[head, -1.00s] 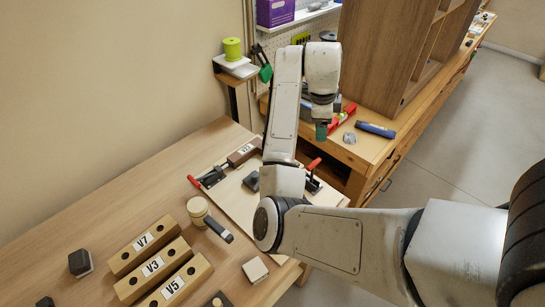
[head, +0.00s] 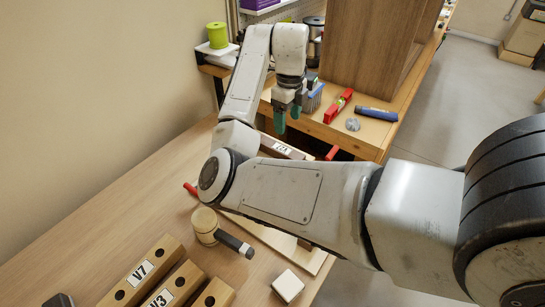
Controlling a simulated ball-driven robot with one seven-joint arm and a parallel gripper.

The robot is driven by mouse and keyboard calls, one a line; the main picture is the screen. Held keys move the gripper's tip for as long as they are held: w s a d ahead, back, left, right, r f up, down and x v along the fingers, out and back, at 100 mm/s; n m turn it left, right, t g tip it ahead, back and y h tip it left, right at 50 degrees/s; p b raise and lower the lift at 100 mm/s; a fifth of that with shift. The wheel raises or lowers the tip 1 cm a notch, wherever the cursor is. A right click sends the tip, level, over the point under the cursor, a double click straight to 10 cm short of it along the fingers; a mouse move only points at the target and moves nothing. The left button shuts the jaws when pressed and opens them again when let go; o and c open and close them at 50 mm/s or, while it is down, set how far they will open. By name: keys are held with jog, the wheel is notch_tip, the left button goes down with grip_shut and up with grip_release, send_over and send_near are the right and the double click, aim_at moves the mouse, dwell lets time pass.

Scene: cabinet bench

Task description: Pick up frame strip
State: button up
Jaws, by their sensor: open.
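A dark brown wooden strip with a white label (head: 284,148), which looks like the frame strip, lies on the far part of the work board. My arm hides part of it and much of the board. My gripper (head: 288,117), with green fingertips, points down, open and empty. It appears above the strip in the picture, apart from it; the exact height gap is hard to tell.
Wooden blocks labelled V7 (head: 139,273) and V3 (head: 163,297) stand at the front left near a mallet (head: 206,226). A white block (head: 288,285) is at the front. A red level (head: 338,106) and blue tube (head: 377,114) lie beside the cabinet (head: 372,50).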

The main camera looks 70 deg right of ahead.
send_over(285, 150)
jog(key=f, duration=0.5)
jog(key=shift+d+f, duration=0.3)
jog(key=shift+s+a+f+p, duration=0.1)
jog(key=shift+f+p, duration=0.15)
jog(key=shift+f, duration=0.6)
jog(key=shift+w+a+f+p, duration=0.1)
jog(key=shift+f+p, duration=0.2)
jog(key=shift+f, duration=0.6)
jog(key=shift+s+a+f+p, duration=0.1)
jog(key=shift+f+p, duration=0.15)
jog(key=shift+f, duration=0.6)
jog(key=c, duration=1.2)
jog(key=shift+r, duration=0.1)
